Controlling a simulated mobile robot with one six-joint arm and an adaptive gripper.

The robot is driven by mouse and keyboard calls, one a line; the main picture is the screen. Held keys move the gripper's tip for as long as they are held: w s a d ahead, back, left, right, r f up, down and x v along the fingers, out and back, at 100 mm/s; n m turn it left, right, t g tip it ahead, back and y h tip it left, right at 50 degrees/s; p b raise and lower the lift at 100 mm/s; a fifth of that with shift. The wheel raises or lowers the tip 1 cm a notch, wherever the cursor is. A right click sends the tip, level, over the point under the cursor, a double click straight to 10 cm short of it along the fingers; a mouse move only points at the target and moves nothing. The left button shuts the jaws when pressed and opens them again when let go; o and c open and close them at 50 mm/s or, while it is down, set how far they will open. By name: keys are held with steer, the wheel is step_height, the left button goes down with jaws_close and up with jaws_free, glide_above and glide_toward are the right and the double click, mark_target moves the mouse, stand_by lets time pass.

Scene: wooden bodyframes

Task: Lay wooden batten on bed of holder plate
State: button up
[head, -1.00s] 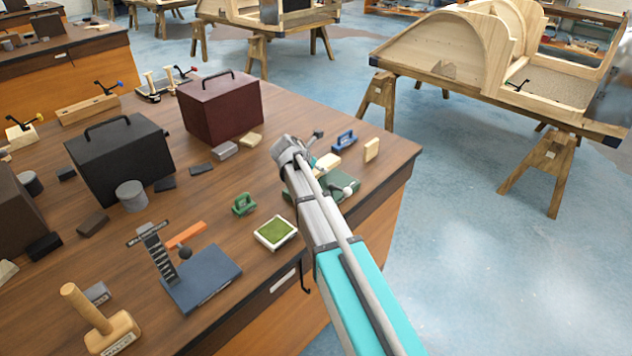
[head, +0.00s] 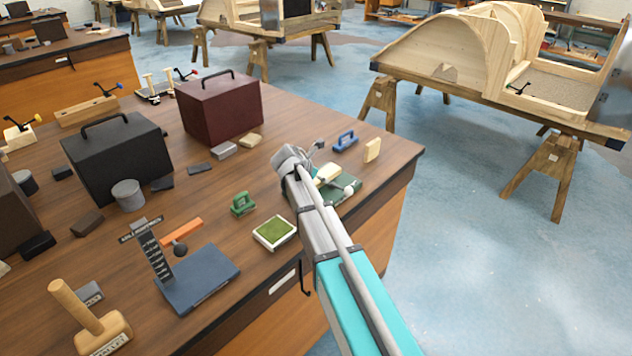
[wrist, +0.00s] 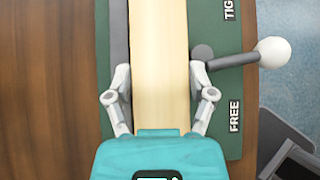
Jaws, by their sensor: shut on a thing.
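The pale wooden batten (wrist: 160,60) runs lengthwise between the two fingers of my gripper (wrist: 160,78), which is shut on it. In the head view the batten (head: 328,174) shows partly behind my arm's end, over the green holder plate (head: 333,200). In the wrist view the holder plate (wrist: 215,25) lies under it, with a grey rail (wrist: 119,35) along the batten's left side. A clamp lever with a white ball (wrist: 272,52) sticks out to the right, between the labels "TIG…" and "FREE". Whether the batten touches the bed is hidden.
A green-topped pad (head: 274,232), a green-handled block (head: 242,204), a blue-handled block (head: 345,141) and a small wooden block (head: 372,150) stand around the plate. A dark red box (head: 220,108) stands behind. The bench edge is close on the right.

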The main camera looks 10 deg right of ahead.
steer(key=shift+f+b, duration=0.3)
steer(key=shift+s+f+b, duration=0.2)
steer(key=shift+s+b, duration=0.1)
stand_by(0.4)
steer(key=o, duration=1.2)
steer(key=shift+w+f, duration=0.15)
steer(key=shift+f, duration=0.05)
steer(key=shift+r, duration=0.15)
steer(key=shift+w+r+p, duration=0.15)
steer(key=shift+r+p, duration=0.5)
steer(key=shift+p, duration=0.1)
steer(key=p+v, duration=0.6)
steer(key=v, duration=0.3)
steer(key=shift+a+r+p, duration=0.1)
steer(key=shift+r+p, duration=0.1)
steer(key=shift+p, duration=0.2)
steer(key=shift+p+v, duration=0.75)
steer(key=shift+v, duration=0.5)
